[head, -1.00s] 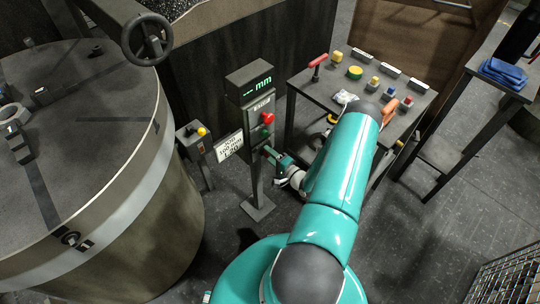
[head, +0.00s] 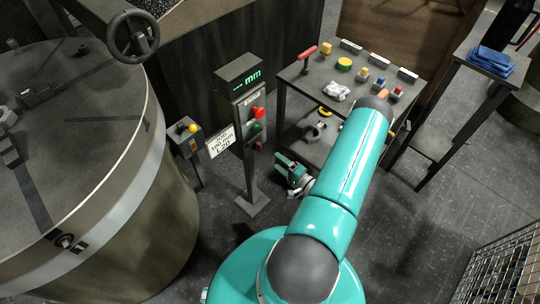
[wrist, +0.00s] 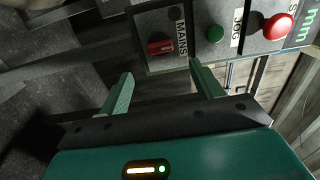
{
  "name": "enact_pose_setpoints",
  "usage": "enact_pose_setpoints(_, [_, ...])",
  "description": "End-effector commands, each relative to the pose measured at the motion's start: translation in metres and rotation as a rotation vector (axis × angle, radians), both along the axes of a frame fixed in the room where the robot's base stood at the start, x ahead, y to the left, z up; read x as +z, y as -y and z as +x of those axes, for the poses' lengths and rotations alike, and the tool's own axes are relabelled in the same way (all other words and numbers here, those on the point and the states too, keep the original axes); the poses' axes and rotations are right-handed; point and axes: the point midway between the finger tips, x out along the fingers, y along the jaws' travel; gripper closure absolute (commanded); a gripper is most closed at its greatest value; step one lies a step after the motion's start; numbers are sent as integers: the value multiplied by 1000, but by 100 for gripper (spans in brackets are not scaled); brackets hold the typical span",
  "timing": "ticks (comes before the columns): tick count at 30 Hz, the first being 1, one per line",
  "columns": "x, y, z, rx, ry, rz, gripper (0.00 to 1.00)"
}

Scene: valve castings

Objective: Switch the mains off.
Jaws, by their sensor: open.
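The control post (head: 244,130) stands upright left of my arm. Its mains switch (wrist: 160,46) is a small red handle beside the MAINS label, lying lengthwise along the panel in the wrist view. It shows small and reddish low on the post in the head view (head: 258,146). A dark round spot (wrist: 174,13) sits beside it. My gripper (wrist: 162,86) is open and empty, apart from the panel, with the switch beyond the gap between its fingers. In the head view my gripper (head: 283,165) is low, right of the post.
A green JOG button (wrist: 215,34) and a red stop button (wrist: 277,26) share the panel. The display (head: 247,80) is lit green. A white sign (head: 222,141) and yellow-button box (head: 190,138) stand left. A table (head: 313,82) with small parts stands behind.

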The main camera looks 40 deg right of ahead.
Motion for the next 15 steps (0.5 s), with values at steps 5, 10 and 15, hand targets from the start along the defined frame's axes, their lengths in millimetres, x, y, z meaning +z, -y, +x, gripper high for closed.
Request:
enact_pose_setpoints(5, [0,1,-29,-2,0,0,35])
enact_pose_setpoints(10, [0,1,-39,0,1,1,35])
enact_pose_setpoints(15, [0,1,-40,0,1,1,35])
